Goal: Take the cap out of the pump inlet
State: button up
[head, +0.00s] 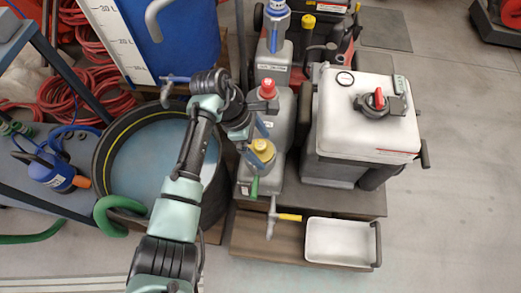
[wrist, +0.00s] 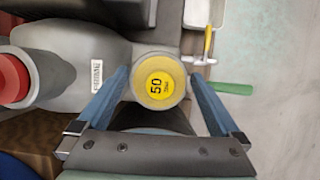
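My gripper (wrist: 160,76) is open, with one blue finger on each side of this cap in the wrist view. A gap shows at the right finger; whether the left finger touches is unclear. A small blue pump (head: 50,172) with an orange end (head: 82,181) lies on the shelf at the left. I cannot tell whether that orange end is a cap in an inlet.
A grey bottle with a red cap (head: 268,88) stands behind the yellow one. A white-lidded box (head: 350,95) stands to the right, with a white tray (head: 337,240) in front. A round tub (head: 108,160) is at the left.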

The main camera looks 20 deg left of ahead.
jog(key=c, duration=1.4)
